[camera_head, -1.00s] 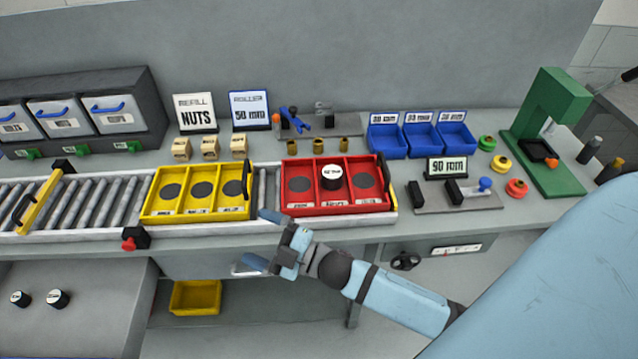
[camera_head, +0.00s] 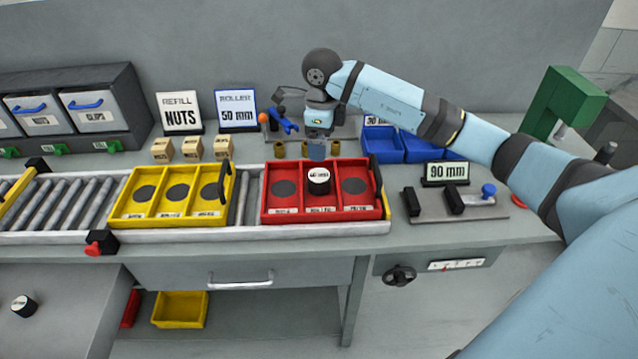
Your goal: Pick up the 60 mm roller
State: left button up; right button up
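A black roller (camera_head: 318,187) with a white top stands upright in the middle compartment of the red carrier (camera_head: 268,212). Its top label is too small to read surely. My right gripper (camera_head: 317,155) points down just above and behind this roller, apart from it as far as I can see. Its fingers overlap in this view, so its opening is unclear. Another black roller (camera_head: 24,311) with a white top stands on the grey surface at the lower left; its label is unreadable. My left gripper is out of view.
A yellow carrier (camera_head: 112,212) stands left of the red one on the roller conveyor (camera_head: 60,205). Behind are signs reading "ROLLER 50 mm" (camera_head: 237,110) and "REFILL NUTS" (camera_head: 180,113). A "90 mm" sign (camera_head: 446,172) and a clamp fixture (camera_head: 480,209) stand at right.

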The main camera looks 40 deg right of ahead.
aim_at(319, 175)
notch_tip(319, 175, down, 8)
jog(key=shift+r, duration=0.2)
jog(key=f, duration=0.1)
jog(key=f+p, duration=0.1)
jog(key=f, duration=0.3)
jog(key=shift+w+a+f, duration=0.1)
jog(key=shift+w+a, duration=0.05)
jog(key=shift+w, duration=0.15)
jog(key=c, duration=1.2)
jog(key=shift+o, duration=0.2)
jog(key=shift+r, duration=0.2)
